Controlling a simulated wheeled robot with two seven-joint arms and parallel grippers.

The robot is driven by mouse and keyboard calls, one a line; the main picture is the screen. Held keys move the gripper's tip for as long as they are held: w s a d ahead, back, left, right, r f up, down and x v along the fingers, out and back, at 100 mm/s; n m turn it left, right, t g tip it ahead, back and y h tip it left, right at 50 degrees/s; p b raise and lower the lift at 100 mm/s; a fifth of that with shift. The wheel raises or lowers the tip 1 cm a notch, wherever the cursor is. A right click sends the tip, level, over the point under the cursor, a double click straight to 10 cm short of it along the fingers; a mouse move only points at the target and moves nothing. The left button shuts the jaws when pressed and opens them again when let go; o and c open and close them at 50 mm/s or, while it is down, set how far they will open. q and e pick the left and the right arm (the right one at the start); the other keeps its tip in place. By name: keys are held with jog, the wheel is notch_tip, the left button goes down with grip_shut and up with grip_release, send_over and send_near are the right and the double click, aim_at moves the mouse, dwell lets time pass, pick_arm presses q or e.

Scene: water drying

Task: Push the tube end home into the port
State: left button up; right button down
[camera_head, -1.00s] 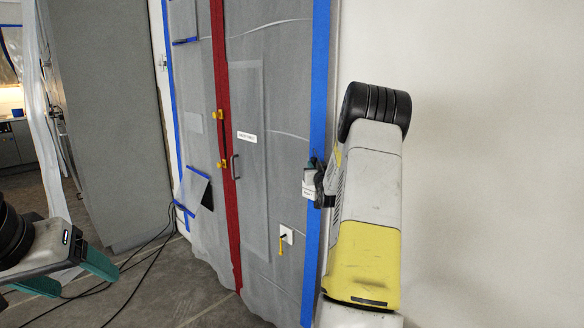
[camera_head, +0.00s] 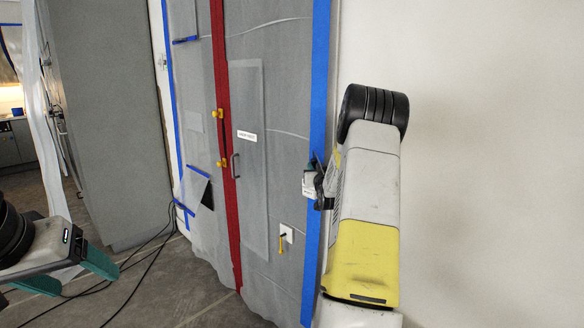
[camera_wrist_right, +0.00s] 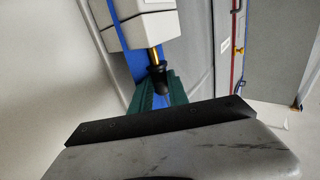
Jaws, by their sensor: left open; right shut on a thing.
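In the right wrist view, my right gripper (camera_wrist_right: 158,96) has green fingers shut on a short black tube end (camera_wrist_right: 158,78). The black end lies in line with a brass port (camera_wrist_right: 154,55) under a pale grey box (camera_wrist_right: 145,22) and seems to meet it. I cannot tell how deep it sits. In the head view the box (camera_head: 308,184) is small, beside the blue tape strip, and my right arm hides most of the gripper. My left gripper (camera_head: 70,275) is open and empty at the lower left, far from the box.
Grey plastic sheeting with a red zip strip (camera_head: 226,160) and blue tape (camera_head: 318,100) covers the wall. A white wall plate with a yellow piece (camera_head: 287,234) sits low on the sheeting. Black cables (camera_head: 140,262) lie on the floor. The white wall at right is bare.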

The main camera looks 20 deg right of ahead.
jog(key=shift+f, duration=1.2)
jog(key=shift+f, duration=0.2)
jog(key=c, duration=1.2)
grip_release()
jog(key=shift+s, duration=0.1)
jog(key=v, duration=0.7)
jog(key=shift+s+a, duration=0.1)
jog(key=shift+s, duration=0.2)
